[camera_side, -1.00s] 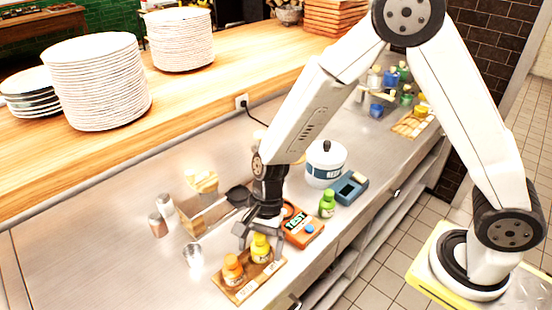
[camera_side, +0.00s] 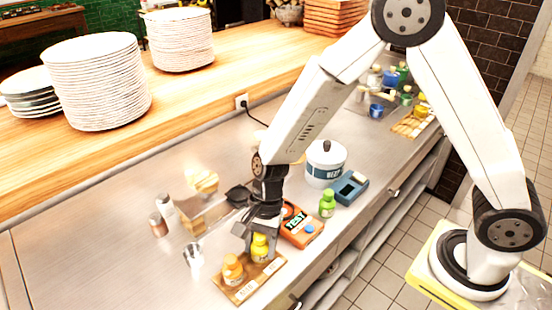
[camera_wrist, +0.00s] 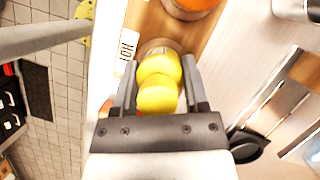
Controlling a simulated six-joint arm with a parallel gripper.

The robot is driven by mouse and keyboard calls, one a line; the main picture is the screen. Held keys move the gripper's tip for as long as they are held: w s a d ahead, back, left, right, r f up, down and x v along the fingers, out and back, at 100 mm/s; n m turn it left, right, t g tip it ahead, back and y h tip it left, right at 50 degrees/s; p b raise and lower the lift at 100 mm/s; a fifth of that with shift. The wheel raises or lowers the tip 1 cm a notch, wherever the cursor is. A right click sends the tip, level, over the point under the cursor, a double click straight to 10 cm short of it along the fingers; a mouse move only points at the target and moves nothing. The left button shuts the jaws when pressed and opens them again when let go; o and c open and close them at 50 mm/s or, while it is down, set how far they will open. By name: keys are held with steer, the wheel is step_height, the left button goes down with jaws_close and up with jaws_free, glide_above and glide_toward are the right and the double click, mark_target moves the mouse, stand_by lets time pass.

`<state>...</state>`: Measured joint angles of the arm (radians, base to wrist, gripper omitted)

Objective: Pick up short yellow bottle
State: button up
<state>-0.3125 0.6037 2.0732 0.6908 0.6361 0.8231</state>
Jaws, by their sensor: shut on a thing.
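The short yellow bottle (camera_side: 260,249) stands upright on a small wooden board (camera_side: 240,293) on the steel counter. My gripper (camera_side: 257,236) points down over it, its fingers on either side of the bottle and shut on it. In the wrist view the yellow bottle (camera_wrist: 158,82) sits between the two fingertips of my gripper (camera_wrist: 160,88). Whether its base touches the board is hard to tell.
An orange bottle (camera_side: 233,270) stands close by on the same board. An orange tester box (camera_side: 302,228), a green bottle (camera_side: 327,204), a blue device (camera_side: 349,187) and a white tub (camera_side: 325,163) stand behind. Shakers (camera_side: 159,226) and a metal cup (camera_side: 194,255) are to the left.

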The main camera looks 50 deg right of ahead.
steer(key=shift+r, duration=0.15)
steer(key=shift+r, duration=0.85)
steer(key=s+d+r, duration=0.5)
steer(key=s+r, duration=0.6)
steer(key=s, duration=0.2)
steer(key=shift+d, duration=0.1)
stand_by(0.3)
